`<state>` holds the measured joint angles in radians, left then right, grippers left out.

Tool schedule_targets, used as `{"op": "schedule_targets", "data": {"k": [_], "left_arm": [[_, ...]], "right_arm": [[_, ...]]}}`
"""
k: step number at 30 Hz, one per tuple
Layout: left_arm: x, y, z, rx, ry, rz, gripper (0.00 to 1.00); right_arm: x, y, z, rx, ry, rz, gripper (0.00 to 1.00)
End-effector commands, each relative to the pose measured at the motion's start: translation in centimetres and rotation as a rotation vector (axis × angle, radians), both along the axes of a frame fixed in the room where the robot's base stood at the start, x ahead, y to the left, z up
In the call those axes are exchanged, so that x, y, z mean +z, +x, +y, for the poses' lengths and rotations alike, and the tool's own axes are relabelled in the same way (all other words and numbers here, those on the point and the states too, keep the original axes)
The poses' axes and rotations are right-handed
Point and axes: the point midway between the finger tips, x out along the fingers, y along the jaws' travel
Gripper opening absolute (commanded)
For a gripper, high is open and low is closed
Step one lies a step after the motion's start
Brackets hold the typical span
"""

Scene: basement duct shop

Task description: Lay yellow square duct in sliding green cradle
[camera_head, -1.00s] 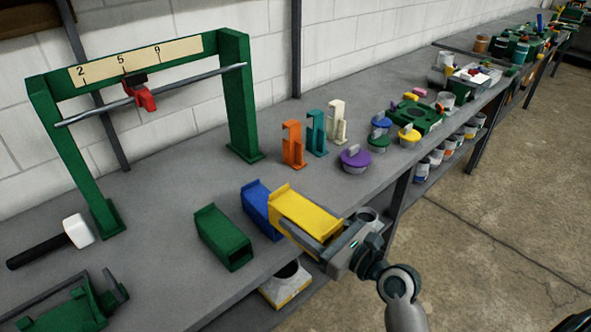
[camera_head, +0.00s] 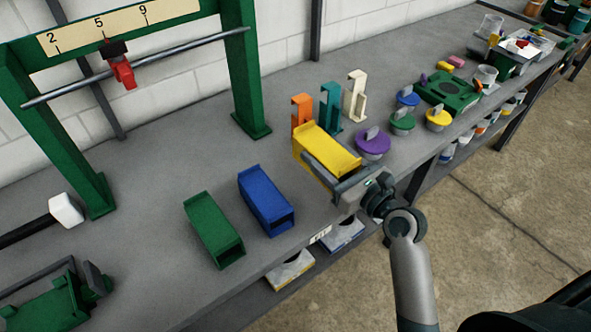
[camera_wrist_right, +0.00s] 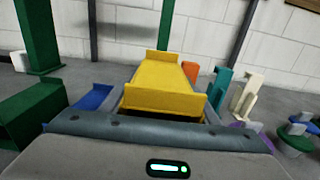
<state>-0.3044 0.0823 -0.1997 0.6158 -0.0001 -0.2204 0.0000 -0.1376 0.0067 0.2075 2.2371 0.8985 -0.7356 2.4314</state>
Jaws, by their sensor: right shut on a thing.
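The yellow square duct (camera_head: 328,149) is held by my right gripper (camera_head: 338,178) over the bench, in front of the orange and teal stands. In the right wrist view the yellow duct (camera_wrist_right: 165,85) lies lengthwise between the fingers, its near flange facing me. It seems raised off the bench, but the gap beneath is hidden. A green fixture (camera_head: 52,306), which looks like the cradle, sits at the bottom left, partly cut off by the picture edge. My left gripper is not in view.
A green duct (camera_head: 213,230) and a blue duct (camera_head: 266,200) lie on the bench left of my gripper. A green frame (camera_head: 249,80) with a rod and red slider (camera_head: 122,72) stands behind. A mallet (camera_head: 66,210) lies left. Lidded pots, including a purple one (camera_head: 373,143), stand right.

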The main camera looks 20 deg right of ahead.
Motion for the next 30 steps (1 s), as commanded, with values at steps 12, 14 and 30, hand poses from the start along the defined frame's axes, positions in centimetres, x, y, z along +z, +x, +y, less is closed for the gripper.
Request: {"op": "schedule_targets", "data": {"k": [12,14,30], "left_arm": [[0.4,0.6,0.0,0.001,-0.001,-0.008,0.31],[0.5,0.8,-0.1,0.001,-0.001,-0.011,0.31],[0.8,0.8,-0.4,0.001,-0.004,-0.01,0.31]], "right_arm": [[-1.6,2.4,1.8,0.001,0.002,0.0,0.26],[-2.3,3.3,2.5,0.001,0.001,-0.001,0.26],[-6.9,9.3,7.0,0.0,-0.001,-0.001,0.26]]}}
